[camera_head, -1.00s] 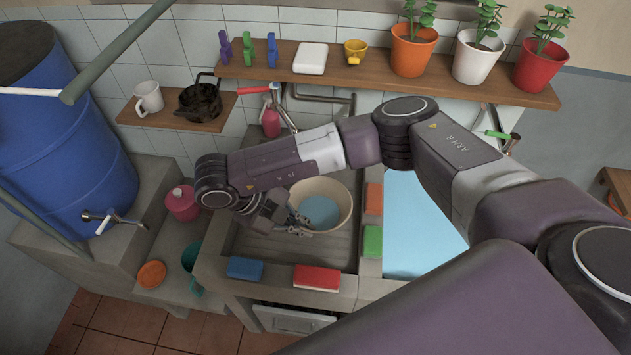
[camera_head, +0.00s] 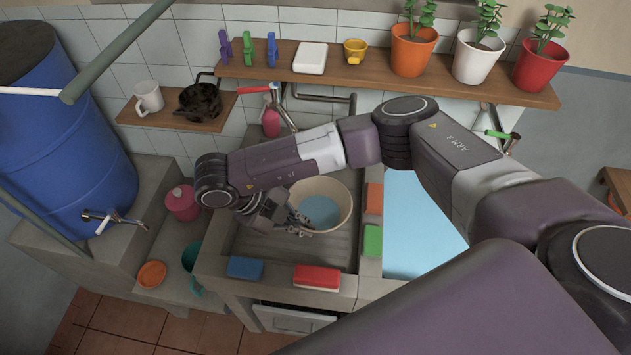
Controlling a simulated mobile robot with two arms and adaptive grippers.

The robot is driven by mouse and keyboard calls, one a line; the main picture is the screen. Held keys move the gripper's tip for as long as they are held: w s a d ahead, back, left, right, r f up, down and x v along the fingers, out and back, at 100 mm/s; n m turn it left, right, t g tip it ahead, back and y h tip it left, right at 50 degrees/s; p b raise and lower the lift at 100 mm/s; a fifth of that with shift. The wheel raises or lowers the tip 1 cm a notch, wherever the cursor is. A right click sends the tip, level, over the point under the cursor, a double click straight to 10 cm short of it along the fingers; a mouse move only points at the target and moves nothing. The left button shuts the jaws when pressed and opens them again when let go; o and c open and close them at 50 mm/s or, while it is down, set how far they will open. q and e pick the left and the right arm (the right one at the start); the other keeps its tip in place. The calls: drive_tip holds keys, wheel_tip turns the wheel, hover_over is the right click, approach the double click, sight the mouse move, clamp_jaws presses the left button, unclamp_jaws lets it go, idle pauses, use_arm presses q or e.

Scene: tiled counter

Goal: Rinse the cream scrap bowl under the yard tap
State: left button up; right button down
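The cream bowl (camera_head: 338,188) stands in the left, ribbed basin of the sink, with pale blue, water-like content showing inside. My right arm reaches across from the right, and its gripper (camera_head: 301,222) is at the bowl's left front rim. The fingers overlap the rim in this view; whether they grip it I cannot tell. A tap with a red lever (camera_head: 255,90) is on the wall behind this basin, its spout partly hidden by my arm. A second tap with a green lever (camera_head: 497,135) is further right. My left gripper is not in view.
Blue (camera_head: 245,268) and red (camera_head: 317,277) blocks lie on the front edge; orange (camera_head: 374,198) and green (camera_head: 373,240) ones lie on the divider. The right basin (camera_head: 415,235) holds blue water. A blue barrel (camera_head: 60,140) with its own tap (camera_head: 110,219) stands left. A shelf (camera_head: 450,80) holds pots above.

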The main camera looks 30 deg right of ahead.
drive_tip(key=shift+s+a+r+p, duration=0.2)
drive_tip(key=shift+s+r+p, duration=0.15)
drive_tip(key=shift+r+p, duration=0.15)
drive_tip(key=s+a+r+p, duration=0.1)
drive_tip(key=s, duration=0.1)
drive_tip(key=s+a+r+p, duration=0.1)
drive_tip(key=r, duration=0.1)
drive_tip(key=shift+s, duration=0.35)
